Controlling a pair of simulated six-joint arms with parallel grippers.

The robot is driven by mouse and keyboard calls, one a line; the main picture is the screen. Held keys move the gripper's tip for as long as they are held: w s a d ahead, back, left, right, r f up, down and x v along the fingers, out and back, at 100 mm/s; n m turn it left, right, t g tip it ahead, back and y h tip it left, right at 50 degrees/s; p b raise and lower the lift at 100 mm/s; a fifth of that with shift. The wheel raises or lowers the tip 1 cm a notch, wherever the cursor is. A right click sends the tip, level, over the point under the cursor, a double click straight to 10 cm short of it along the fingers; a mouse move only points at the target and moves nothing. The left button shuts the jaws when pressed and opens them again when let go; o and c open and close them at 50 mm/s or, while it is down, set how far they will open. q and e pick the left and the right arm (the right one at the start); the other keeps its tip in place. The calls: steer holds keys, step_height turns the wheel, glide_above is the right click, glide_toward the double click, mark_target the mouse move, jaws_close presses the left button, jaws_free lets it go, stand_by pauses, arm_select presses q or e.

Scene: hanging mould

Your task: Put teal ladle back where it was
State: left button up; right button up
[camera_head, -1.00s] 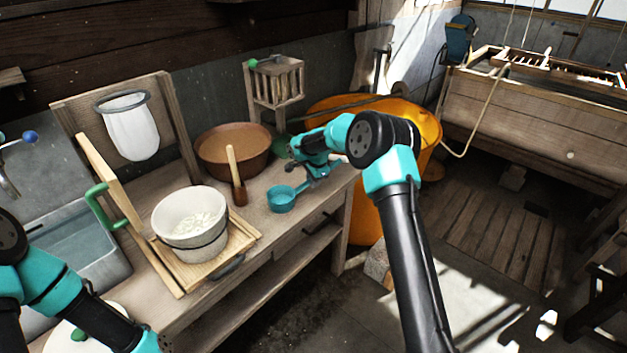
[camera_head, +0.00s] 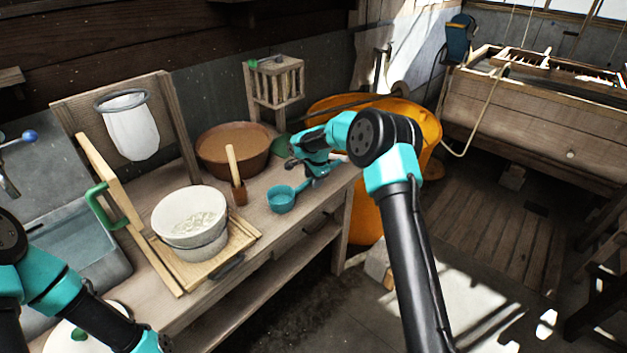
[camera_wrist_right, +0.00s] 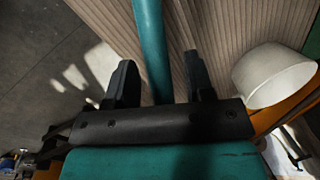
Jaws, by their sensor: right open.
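The teal ladle (camera_head: 281,199) rests on the wooden counter near its front edge, its round cup towards the left and its handle running up to the right gripper. My right gripper (camera_head: 317,173) is low over the counter at the handle. In the right wrist view the gripper (camera_wrist_right: 158,65) is open, with the teal handle (camera_wrist_right: 150,40) between its two black fingers and a gap on the right side. The ladle's cup is outside that view. My left arm shows at the lower left; its gripper is out of view.
A white bowl (camera_head: 190,212) stands on a wooden board left of the ladle. A brown basin (camera_head: 234,160) with a wooden-handled tool (camera_head: 236,178) in front is behind it. A wooden rack (camera_head: 276,82) and an orange vat (camera_head: 425,125) stand beyond the gripper.

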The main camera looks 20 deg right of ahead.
step_height(320, 180, up, 11)
steer(key=s, duration=0.2)
steer(key=shift+d, duration=0.35)
